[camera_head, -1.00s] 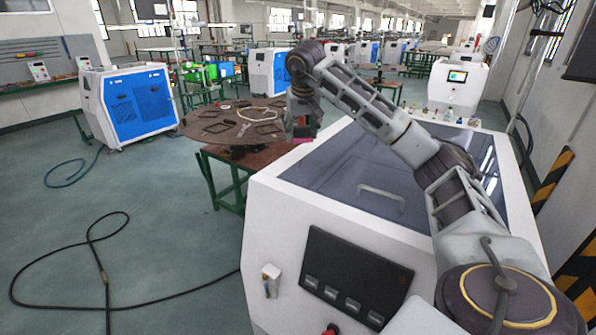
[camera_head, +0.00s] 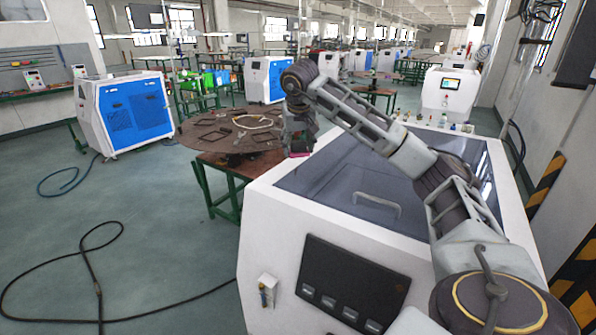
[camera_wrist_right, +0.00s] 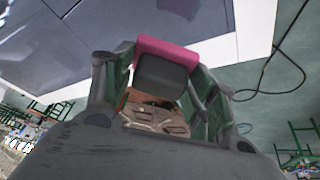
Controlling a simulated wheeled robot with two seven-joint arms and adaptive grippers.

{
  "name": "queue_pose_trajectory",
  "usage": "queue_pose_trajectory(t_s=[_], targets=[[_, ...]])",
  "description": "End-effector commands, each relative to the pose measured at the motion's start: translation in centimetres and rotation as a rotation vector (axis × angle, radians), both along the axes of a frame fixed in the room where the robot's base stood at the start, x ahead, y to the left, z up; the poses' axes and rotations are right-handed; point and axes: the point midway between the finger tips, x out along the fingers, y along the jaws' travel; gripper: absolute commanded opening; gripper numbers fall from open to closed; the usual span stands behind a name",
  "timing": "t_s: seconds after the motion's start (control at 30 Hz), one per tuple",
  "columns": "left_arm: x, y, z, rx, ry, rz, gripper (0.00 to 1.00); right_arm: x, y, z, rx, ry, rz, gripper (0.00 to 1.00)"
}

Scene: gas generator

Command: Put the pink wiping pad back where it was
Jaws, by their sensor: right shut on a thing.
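The pink wiping pad (camera_wrist_right: 168,47) is in my right gripper (camera_wrist_right: 160,80), with its pink face at the far side of a dark grey block. In the head view the right gripper (camera_head: 299,143) hangs over the left edge of the white machine (camera_head: 262,200), beside the round table. Only a thin pink strip of the pad (camera_head: 298,154) shows there, below the fingers. The gripper is shut on the pad and holds it in the air. My left gripper is in neither view.
A round brown turntable (camera_head: 190,135) with several flat dark frames stands on a green-legged table. The machine has a dark glass lid with a handle (camera_head: 376,203). Small bottles (camera_head: 440,122) stand along its far edge. A black hose (camera_head: 92,262) lies on the floor.

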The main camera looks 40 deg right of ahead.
Motion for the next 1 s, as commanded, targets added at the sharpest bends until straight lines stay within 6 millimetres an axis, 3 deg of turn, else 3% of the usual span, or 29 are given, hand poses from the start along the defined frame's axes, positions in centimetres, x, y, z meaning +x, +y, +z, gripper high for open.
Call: queue_pose_trajectory(t_s=[0.33,0.83,1.0], targets=[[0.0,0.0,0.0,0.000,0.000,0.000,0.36,0.0,0.0,-4.0,0.000,0.001,0.000,0.19],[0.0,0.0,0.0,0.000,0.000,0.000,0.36,0.0,0.0,-4.7,-0.001,0.000,0.000,0.19],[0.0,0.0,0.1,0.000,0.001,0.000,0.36,-0.1,-0.1,-5.9,-0.001,0.003,0.000,0.19]])
